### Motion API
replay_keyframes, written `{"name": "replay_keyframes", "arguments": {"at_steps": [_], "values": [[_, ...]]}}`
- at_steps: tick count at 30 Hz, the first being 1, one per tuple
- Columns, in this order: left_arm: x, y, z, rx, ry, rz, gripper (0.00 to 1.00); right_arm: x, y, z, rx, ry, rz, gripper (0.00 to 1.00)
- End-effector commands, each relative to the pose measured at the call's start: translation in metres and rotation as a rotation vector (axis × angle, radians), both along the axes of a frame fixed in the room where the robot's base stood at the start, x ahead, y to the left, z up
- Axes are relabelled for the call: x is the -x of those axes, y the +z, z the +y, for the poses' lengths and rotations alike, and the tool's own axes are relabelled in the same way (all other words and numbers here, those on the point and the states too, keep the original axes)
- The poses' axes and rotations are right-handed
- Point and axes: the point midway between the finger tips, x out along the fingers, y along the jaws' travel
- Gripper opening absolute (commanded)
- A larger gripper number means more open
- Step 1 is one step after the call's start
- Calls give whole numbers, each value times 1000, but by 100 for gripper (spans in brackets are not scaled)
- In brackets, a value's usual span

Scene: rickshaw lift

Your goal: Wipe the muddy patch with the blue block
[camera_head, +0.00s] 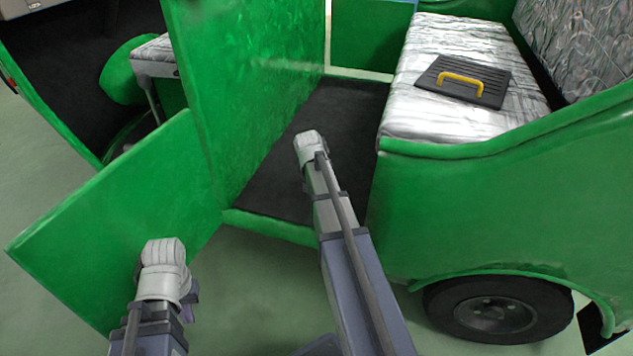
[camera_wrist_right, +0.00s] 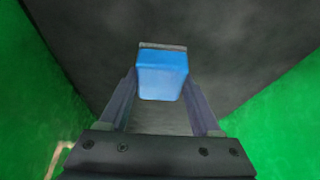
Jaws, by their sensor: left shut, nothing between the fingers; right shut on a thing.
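The blue block (camera_wrist_right: 162,76) is between the fingers of my right gripper (camera_wrist_right: 162,96) in the right wrist view, with a thin grey-brown layer along its far edge. My right gripper is shut on it, over the dark floor of the green rickshaw. In the head view the right arm reaches through the side opening, and the block is hidden behind the wrist. I cannot make out the muddy patch on the dark floor (camera_head: 290,165). My left gripper (camera_head: 165,262) is shut and empty, in front of the low green door panel.
The open green door panel (camera_head: 115,225) stands at the left. The silver bench seat (camera_head: 440,118) is right of the opening, with a black board (camera_head: 450,88) with a yellow handle on it. A wheel (camera_head: 497,310) is below.

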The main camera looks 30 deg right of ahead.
Motion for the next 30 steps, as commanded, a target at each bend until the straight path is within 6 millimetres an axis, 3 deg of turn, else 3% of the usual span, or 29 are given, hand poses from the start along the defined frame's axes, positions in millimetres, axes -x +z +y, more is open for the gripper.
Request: {"name": "replay_keyframes", "arguments": {"at_steps": [13, 24, 30], "values": [[0, 8, 0, 0, 0, 0, 0, 0, 8, 0, 0, 0, 0, 12], [0, 37, 0, 0, 0, 0, 0, 0, 36, 0, 0, 0, 0, 12], [0, 35, 0, 0, 0, 0, 0, 0, 35, 0, 0, 0, 0, 12]]}}
